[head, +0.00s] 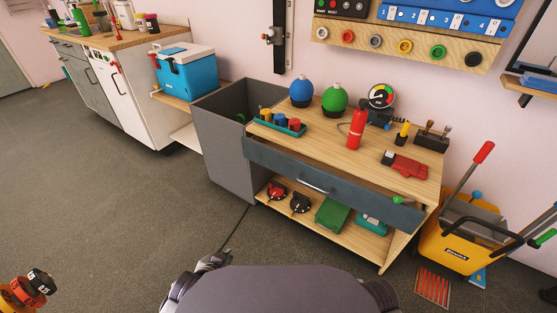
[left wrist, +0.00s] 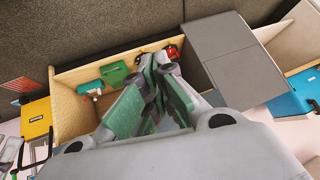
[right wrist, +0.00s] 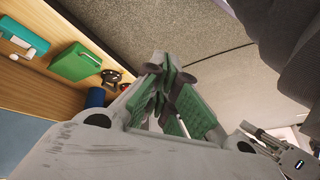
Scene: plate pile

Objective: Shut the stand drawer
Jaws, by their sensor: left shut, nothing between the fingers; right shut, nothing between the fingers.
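The stand (head: 372,144) has a light wooden top. Its dark grey-blue drawer (head: 275,163) sits under the top, with a pale bar handle (head: 314,187) on its front. The drawer front seems to stand out from the top's edge, and a small green thing (head: 398,200) shows at its right end. My left gripper (head: 212,262) is low in front of the stand, apart from the drawer; it also shows shut and empty in the left wrist view (left wrist: 163,62). My right gripper (right wrist: 160,68) is shut and empty in the right wrist view; the lower shelf is to its left.
A grey bin (head: 228,155) stands against the stand's left side, and a yellow mop bucket (head: 463,243) stands at its right. The lower shelf holds a green box (head: 332,214) and dials (head: 300,201). Bottles and tools stand on top.

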